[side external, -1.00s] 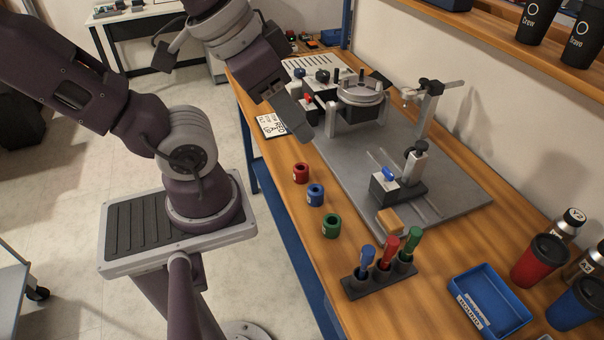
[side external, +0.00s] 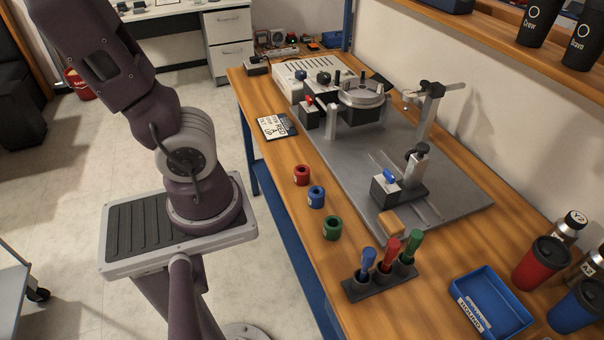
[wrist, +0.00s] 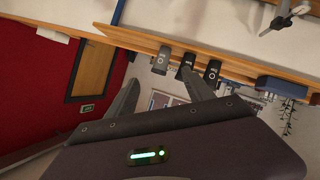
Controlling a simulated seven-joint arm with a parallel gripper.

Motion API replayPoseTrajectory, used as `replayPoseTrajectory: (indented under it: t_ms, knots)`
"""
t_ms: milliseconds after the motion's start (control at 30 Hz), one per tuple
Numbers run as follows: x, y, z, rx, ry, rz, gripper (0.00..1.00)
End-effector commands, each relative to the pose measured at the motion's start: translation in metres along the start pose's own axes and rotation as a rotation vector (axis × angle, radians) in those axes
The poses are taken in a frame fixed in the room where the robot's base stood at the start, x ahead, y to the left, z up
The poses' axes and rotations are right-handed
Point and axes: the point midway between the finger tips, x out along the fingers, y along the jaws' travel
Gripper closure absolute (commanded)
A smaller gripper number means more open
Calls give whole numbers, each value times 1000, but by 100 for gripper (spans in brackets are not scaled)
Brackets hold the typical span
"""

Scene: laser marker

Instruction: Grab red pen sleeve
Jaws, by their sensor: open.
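The red pen sleeve (side external: 301,175) is a short hollow ring standing upright on the wooden bench near its front edge. The blue sleeve (side external: 316,196) and the green sleeve (side external: 332,228) stand in a row with it, toward the camera. My gripper is out of the side view. In the wrist view my gripper (wrist: 165,92) has its two fingers spread apart with nothing between them. It faces a shelf and the wall, away from the sleeves, which do not show there.
A dark rack (side external: 379,281) holds blue, red and green pens. A grey plate (side external: 440,190) carries the marker fixtures behind the sleeves. A blue tray (side external: 490,303) stands at the right. Bench around the red sleeve is clear.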

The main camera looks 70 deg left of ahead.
Motion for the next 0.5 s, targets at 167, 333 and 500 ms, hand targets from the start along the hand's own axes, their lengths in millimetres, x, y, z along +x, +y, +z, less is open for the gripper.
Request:
replayPoseTrajectory:
  t_ms: [167,333,500]
  knots:
    - [56,-58,-103,-350,376,-182,39]
    - [60,-178,-102,-583,609,-669,39]
    - [28,-243,-50,-639,663,-1119,39]
